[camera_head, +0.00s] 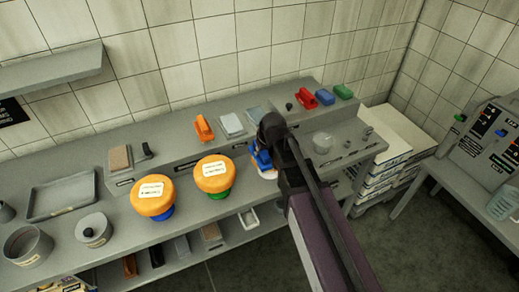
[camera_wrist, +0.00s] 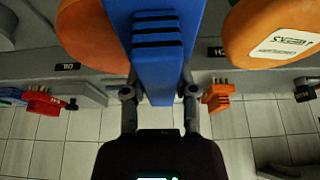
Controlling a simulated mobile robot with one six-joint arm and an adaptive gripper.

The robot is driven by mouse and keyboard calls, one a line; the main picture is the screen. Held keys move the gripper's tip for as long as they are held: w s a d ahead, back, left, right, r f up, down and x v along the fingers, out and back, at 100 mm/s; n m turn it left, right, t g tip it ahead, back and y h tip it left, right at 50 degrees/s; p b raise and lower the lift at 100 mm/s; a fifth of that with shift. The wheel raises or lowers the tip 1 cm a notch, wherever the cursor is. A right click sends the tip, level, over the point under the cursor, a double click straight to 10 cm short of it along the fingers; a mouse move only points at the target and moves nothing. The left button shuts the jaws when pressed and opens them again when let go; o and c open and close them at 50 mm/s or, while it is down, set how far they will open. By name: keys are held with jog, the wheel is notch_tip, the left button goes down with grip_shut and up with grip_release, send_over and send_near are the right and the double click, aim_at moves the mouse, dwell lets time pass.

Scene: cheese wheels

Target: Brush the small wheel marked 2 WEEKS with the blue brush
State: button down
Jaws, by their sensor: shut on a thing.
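My gripper (camera_head: 265,147) is shut on the blue brush (camera_head: 262,161). In the wrist view, the gripper (camera_wrist: 159,92) has a finger on each side of the blue brush (camera_wrist: 158,45). An orange wheel (camera_wrist: 92,32) shows behind and left of the brush there, partly covered by it. In the head view my arm hides most of that spot, with only a sliver of orange and white under the brush. I cannot read its mark or tell whether the bristles touch it. Another orange wheel (camera_head: 214,174), with a white label, stands on a green base left of the gripper.
A third labelled orange wheel (camera_head: 152,196) stands on a blue base further left. An orange brush (camera_head: 203,128) and red brush (camera_head: 308,98) sit on the raised back ledge. A tray (camera_head: 62,195) and pots stand at the left. The tiled wall closes the back.

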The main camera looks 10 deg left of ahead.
jog(key=shift+w, duration=0.15)
jog(key=shift+w+d, duration=1.05)
jog(key=shift+d, duration=0.1)
jog(key=shift+w+d, duration=1.15)
jog(key=shift+w, duration=0.1)
jog(key=shift+w, duration=0.1)
jog(key=shift+w+d+f, duration=0.1)
jog(key=shift+w+d, duration=0.95)
jog(key=shift+d, duration=0.1)
jog(key=shift+w+d, duration=1.15)
jog(key=shift+w, duration=0.15)
